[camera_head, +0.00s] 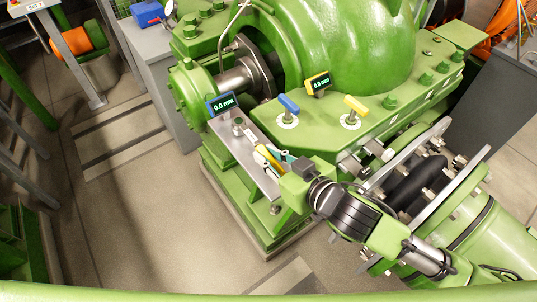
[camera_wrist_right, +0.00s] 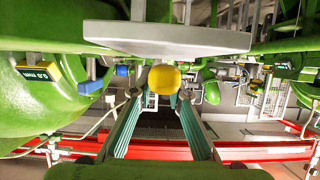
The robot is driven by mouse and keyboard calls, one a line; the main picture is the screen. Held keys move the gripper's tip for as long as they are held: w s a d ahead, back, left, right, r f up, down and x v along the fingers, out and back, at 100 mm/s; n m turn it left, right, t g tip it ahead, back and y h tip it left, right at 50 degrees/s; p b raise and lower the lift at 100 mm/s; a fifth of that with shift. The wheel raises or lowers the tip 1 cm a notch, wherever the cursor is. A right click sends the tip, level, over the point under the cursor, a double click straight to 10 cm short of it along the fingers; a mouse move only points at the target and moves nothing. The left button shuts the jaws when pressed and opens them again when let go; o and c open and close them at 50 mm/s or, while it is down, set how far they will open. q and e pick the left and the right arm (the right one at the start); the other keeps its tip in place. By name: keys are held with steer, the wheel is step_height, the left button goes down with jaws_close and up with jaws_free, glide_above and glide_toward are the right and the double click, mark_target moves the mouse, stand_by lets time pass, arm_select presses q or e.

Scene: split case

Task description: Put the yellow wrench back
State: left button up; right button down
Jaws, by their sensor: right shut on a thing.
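The yellow wrench shows in the head view as a yellow piece (camera_head: 264,153) at the tip of my right gripper (camera_head: 279,161), over the grey shelf plate (camera_head: 262,183) on the green machine's near side. In the right wrist view its rounded yellow end (camera_wrist_right: 164,78) sits between the teal fingertips of my right gripper (camera_wrist_right: 160,95), which is shut on it. The rest of the wrench is hidden or too small to make out. In the wrist view the grey plate (camera_wrist_right: 165,38) spans the top, close to the wrench. My left gripper is not in view.
A blue-topped fitting (camera_head: 288,103) and a yellow-topped fitting (camera_head: 355,104) stand on the green casing (camera_head: 330,125). A blue gauge (camera_head: 221,104) and a yellow gauge (camera_head: 319,83) show digital readouts. A black-and-grey coupling (camera_head: 415,180) lies at the right. The floor at left is clear.

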steer(key=shift+f+b, duration=0.35)
steer(key=shift+f, duration=0.05)
steer(key=c, duration=1.8)
jaws_free()
steer(key=shift+c, duration=0.2)
steer(key=o, duration=0.5)
steer(key=shift+f, duration=0.1)
steer(key=shift+c, duration=0.2)
steer(key=shift+s+d, duration=0.1)
steer(key=shift+b+v, duration=0.5)
steer(key=shift+v, duration=2.35)
steer(key=shift+s, duration=0.1)
